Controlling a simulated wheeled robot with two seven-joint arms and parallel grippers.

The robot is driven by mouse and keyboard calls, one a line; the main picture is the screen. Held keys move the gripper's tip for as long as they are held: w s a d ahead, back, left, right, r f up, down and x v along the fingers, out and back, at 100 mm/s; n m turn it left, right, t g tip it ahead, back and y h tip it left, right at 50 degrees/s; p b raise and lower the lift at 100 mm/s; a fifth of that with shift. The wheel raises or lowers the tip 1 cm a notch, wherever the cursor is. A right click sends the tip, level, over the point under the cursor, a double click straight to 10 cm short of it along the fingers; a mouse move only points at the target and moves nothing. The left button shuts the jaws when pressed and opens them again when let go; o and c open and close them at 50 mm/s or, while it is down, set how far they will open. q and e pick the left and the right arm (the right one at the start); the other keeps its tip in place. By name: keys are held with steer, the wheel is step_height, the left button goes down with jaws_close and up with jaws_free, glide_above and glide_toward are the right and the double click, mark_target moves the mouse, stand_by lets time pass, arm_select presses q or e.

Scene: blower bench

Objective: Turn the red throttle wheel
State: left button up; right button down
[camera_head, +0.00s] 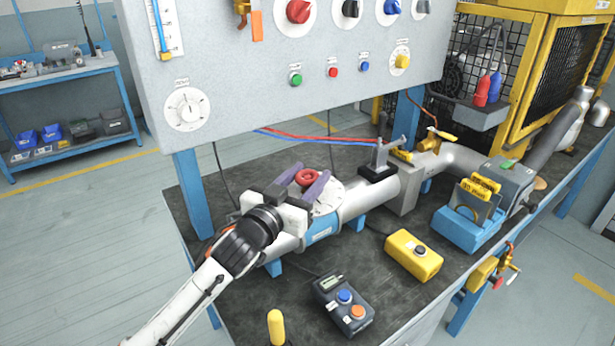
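The red throttle wheel (308,176) is a small ring on top of the pipe with the round pale flange (328,197), near the middle of the head view. My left gripper (305,180) reaches in from the lower left. Its two purple fingers lie on either side of the wheel, spread about its width. I see no clear gap between fingers and wheel, but cannot tell whether they press on it. The wheel's lower side and its stem are hidden by the fingers. My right gripper is not in view.
A grey control panel (260,100) with knobs and buttons stands behind the pipe. On the dark bench lie a grey pendant (343,305), a yellow button box (413,256) and a blue holder (465,232). A grey clamp (379,160) stands on the pipe right of the wheel.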

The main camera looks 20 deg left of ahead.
arm_select(q)
steer(key=c, duration=0.5)
steer(key=shift+o, duration=0.2)
steer(key=shift+d+n+y, duration=0.15)
steer(key=shift+n+y, duration=0.25)
steer(key=shift+y, duration=0.2)
steer(key=shift+n+y+b, duration=0.3)
steer(key=shift+n+y, duration=0.1)
steer(key=shift+y, duration=0.2)
steer(key=o, duration=1.1)
steer(key=shift+c, duration=0.2)
steer(key=s, duration=1)
steer(key=shift+s+a+b, duration=0.2)
steer(key=shift+a+b, duration=0.1)
steer(key=shift+a, duration=0.05)
